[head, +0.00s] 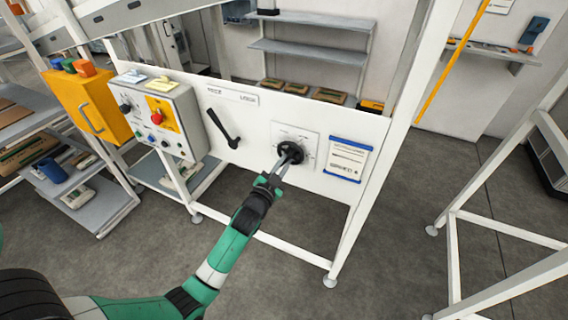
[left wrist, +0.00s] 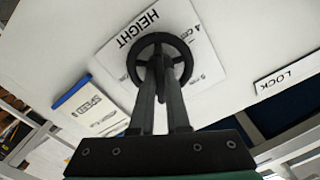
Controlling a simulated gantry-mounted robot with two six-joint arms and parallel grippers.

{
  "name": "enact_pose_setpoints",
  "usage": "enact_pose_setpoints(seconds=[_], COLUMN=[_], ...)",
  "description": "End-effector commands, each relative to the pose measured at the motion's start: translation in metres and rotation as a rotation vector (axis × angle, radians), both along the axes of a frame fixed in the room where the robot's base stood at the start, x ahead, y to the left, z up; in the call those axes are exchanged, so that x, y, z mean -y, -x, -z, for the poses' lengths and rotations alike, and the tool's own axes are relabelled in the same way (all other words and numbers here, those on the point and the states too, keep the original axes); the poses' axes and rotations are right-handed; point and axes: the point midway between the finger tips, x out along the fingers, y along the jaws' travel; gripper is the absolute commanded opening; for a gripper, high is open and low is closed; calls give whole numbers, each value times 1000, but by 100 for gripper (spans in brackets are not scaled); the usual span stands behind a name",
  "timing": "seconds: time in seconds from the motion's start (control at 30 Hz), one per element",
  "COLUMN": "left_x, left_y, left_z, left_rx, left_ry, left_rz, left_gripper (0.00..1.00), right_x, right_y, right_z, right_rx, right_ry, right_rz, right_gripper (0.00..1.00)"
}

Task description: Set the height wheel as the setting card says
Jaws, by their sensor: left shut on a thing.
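The height wheel (head: 291,152) is a black round handwheel on a white dial plate (head: 308,133) on the white panel. It also shows in the left wrist view (left wrist: 181,62), under the word HEIGHT, with a few dial marks in sight. My left gripper (head: 285,162) is shut on the wheel, its two fingers (left wrist: 163,75) reaching onto the hub and spokes. The setting card (head: 348,158), blue-edged and white, hangs right of the wheel; its print is too small to read. In the left wrist view the card (left wrist: 85,102) is at the left. My right gripper is not in view.
A black lever (head: 223,130) is on the panel left of the wheel. A control box (head: 158,117) with a red button and a yellow cabinet (head: 88,103) stand further left. The white frame post (head: 385,150) rises right of the card. Open floor lies in front.

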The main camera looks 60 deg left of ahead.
Motion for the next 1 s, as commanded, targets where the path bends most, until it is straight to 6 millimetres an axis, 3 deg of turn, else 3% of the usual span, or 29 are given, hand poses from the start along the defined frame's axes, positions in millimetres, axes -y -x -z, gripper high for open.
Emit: enact_pose_setpoints(seconds=[0.07, 0.1, 0.27, 0.67, 1.0], left_x=[0, 0, 0, 6, 54], left_y=[0, 0, 0, 7, 66], left_z=[-1, -1, 0, 0, 1], left_rx=[0, 0, 0, -2, -3], left_ry=[-1, -2, -2, -1, -1], left_rz=[0, 0, 0, 1, 1], left_gripper=[0, 15, 44, 44, 44], right_x=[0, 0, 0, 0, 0], right_y=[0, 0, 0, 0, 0], right_z=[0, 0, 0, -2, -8], right_rx=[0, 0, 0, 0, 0], right_ry=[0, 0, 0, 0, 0], right_rz=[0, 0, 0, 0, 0], right_gripper=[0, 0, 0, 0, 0])
